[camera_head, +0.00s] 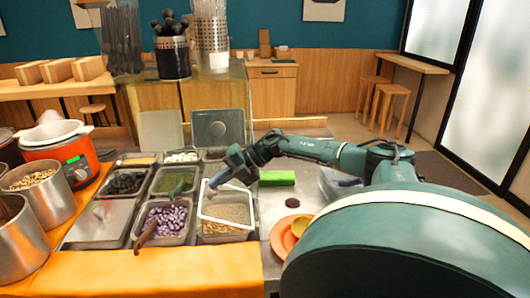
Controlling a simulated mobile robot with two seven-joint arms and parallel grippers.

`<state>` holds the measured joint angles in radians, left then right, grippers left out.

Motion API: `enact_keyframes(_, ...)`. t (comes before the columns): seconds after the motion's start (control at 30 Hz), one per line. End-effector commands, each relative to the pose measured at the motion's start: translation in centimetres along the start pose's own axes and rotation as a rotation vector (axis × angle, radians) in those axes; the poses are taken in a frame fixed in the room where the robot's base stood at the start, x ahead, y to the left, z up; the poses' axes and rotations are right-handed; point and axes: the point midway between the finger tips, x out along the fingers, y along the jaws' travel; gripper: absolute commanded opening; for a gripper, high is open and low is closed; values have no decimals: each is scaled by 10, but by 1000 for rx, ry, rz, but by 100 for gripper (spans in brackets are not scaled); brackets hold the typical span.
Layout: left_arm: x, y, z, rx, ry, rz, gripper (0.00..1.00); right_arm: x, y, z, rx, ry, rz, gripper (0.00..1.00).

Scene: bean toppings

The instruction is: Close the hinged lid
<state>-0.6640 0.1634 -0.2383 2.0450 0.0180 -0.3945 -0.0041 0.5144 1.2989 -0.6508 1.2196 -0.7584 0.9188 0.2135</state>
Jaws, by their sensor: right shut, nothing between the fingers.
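A hinged lid (232,124) with a dark round spot on it stands upright at the back of the topping station. A second upright lid (160,128) is to its left. A flat metal lid (98,222) lies over the front left compartment. My right gripper (212,184) is shut and empty. It points down and left over the compartments, in front of the upright lid and apart from it, near the white-rimmed tray of grain (228,214). My left gripper is not in view.
Purple beans (168,218) with a brown-handled ladle (146,233) fill a neighbouring tray. A green block (277,177) and orange plates (283,240) sit to the right. An orange cooker (65,155) and metal pots (45,195) stand at the left.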

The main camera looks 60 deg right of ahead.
Motion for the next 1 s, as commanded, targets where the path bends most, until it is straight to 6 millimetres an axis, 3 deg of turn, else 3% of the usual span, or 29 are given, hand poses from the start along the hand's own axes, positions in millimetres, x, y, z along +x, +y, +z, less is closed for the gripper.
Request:
enact_keyframes(0.27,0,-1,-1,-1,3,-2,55,7,-8,10,8,1,-34,0)
enact_keyframes(0.7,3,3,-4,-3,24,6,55,41,-20,10,9,2,-34,0)
enact_keyframes(1.0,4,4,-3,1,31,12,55,53,-27,10,8,1,-35,0)
